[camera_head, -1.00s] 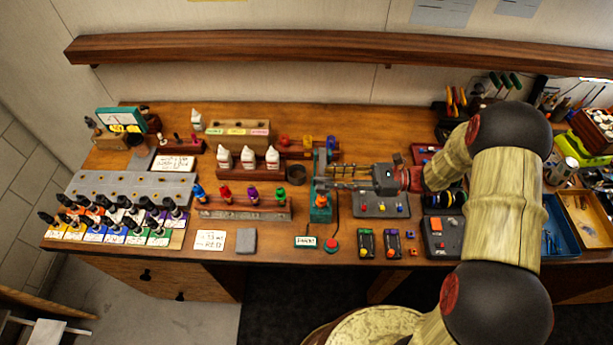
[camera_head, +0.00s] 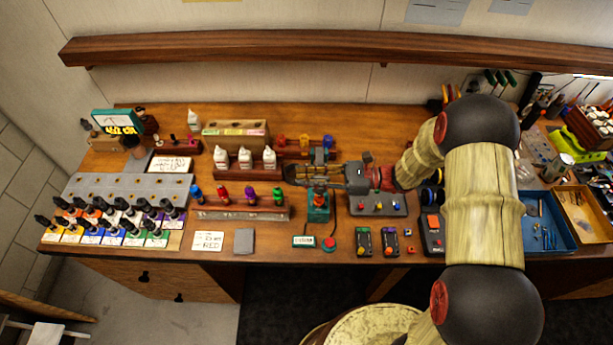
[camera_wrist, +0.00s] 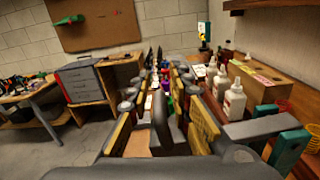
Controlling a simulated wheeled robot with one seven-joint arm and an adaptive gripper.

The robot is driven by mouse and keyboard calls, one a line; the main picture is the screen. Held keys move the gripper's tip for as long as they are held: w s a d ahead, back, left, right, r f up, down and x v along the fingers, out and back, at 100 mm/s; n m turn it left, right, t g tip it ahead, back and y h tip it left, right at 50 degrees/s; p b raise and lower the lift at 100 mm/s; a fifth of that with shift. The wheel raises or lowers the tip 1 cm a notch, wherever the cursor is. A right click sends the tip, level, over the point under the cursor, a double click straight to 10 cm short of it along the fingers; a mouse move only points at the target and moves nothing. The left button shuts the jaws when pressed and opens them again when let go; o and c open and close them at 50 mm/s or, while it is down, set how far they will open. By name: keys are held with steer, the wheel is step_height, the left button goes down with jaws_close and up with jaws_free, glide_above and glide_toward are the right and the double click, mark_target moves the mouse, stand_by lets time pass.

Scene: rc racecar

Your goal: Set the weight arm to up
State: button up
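A teal test stand (camera_head: 318,209) stands near the bench middle, with an orange part on its base. A dark upper piece (camera_head: 319,156) shows behind my gripper (camera_head: 294,173). The gripper reaches left across the stand, above its base, and hides its middle. The weight arm cannot be told apart clearly in the head view. In the wrist view my gripper (camera_wrist: 163,108) has its two yellow-padded fingers apart. A dark grey upright piece (camera_wrist: 168,132) shows between them; I cannot tell what it is. A teal block (camera_wrist: 289,150) and a dark bar (camera_wrist: 262,128) lie right of the fingers.
White bottles (camera_head: 245,159) stand in a wooden rack behind and left of the gripper. Coloured bottles (camera_head: 250,195) stand in a lower rack to the left. A grey panel (camera_head: 378,204) with knobs and a red button (camera_head: 329,243) lie nearby.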

jaws_close()
steer(key=shift+f, duration=0.1)
stand_by(0.5)
